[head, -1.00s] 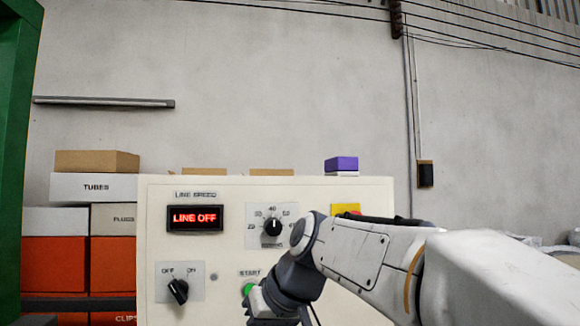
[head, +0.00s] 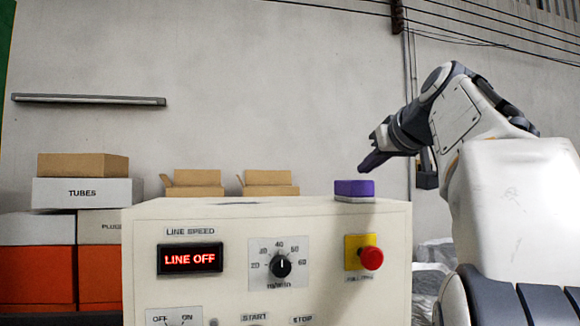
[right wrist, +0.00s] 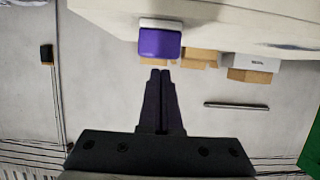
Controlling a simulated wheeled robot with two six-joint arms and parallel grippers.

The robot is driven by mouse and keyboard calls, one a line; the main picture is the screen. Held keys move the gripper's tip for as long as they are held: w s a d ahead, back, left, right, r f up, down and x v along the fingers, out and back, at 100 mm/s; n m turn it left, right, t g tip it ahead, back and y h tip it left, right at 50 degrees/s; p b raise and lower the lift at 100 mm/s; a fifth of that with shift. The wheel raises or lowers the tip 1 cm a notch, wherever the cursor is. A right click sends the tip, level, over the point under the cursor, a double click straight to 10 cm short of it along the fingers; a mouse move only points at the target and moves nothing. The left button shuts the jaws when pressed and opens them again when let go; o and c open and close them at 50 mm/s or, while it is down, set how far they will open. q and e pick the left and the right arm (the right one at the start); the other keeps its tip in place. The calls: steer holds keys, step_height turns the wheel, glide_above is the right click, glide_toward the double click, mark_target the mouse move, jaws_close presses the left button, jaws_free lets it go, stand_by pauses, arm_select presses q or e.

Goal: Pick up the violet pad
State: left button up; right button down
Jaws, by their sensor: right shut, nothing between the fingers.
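The violet pad (head: 354,187) lies on top of the cream control box (head: 230,212), near its right end, with a white layer under the violet. My right gripper (head: 370,165) is just above the pad, tilted down to the left, its fingers shut and empty. In the right wrist view the violet pad (right wrist: 160,43) is just beyond the closed fingertips of my right gripper (right wrist: 160,74), with a gap between them in the picture. My left gripper is out of view.
The box front carries a red stop button (head: 371,258), a speed dial (head: 280,266) and a LINE OFF display (head: 191,259). Open cardboard boxes (head: 194,183) and stacked cartons (head: 87,192) stand behind. The air above the box is clear.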

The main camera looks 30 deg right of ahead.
mark_target(347, 191)
steer(key=w+p, duration=0.1)
steer(key=w, duration=0.1)
steer(key=w+d+p, duration=0.1)
steer(key=w, duration=0.1)
steer(key=w+p, duration=0.1)
steer(key=w, duration=0.2)
steer(key=shift+d+f, duration=0.25)
steer(key=shift+d, duration=0.15)
steer(key=shift+s+f, duration=0.1)
steer(key=shift+f, duration=0.55)
steer(key=shift+f, duration=0.1)
